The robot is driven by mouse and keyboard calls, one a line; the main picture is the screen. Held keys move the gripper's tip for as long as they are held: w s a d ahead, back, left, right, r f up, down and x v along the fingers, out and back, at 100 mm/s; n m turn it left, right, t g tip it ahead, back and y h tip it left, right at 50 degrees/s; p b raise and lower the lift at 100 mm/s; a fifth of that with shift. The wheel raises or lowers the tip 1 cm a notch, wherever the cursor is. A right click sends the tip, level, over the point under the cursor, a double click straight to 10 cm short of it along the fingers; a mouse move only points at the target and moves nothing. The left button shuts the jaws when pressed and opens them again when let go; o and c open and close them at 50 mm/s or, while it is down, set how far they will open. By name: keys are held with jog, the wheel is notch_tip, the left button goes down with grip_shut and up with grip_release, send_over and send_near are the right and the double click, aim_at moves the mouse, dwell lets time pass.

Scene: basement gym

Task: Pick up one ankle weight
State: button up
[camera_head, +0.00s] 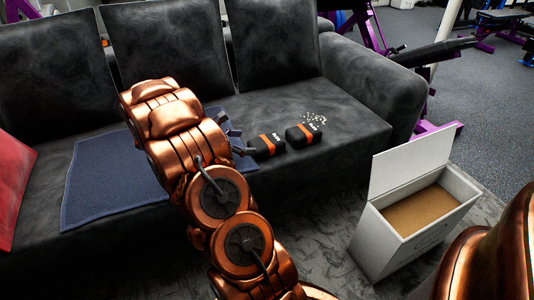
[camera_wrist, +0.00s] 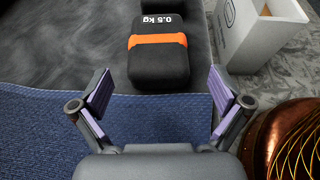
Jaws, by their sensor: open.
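Two black ankle weights with orange bands lie side by side on the dark sofa seat in the head view, a nearer-left one (camera_head: 266,147) and a farther-right one (camera_head: 304,134). My gripper (camera_head: 237,136) is just left of the left weight, over the edge of the blue towel. In the wrist view, my open gripper (camera_wrist: 160,92) has its fingers spread wide with nothing between them. One weight (camera_wrist: 159,66), marked 0.5 kg, lies just beyond the fingertips, roughly centred between them. The other weight is not clearly seen there.
The blue towel (camera_head: 110,185) lies on the sofa (camera_head: 345,105). Small pale bits (camera_head: 315,117) lie behind the right weight. An open white box (camera_head: 375,240) stands on the floor at right. A red cushion (camera_head: 14,185) is at far left. The sofa backrest rises behind.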

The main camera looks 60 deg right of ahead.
aim_at(264, 142)
jog(key=b+x, duration=0.3)
jog(key=x, duration=0.4)
jog(key=shift+s+d+f+b, duration=0.15)
jog(key=shift+d+b, duration=0.15)
jog(key=shift+d, duration=0.15)
jog(key=shift+c, duration=0.4)
jog(key=c, duration=1.3)
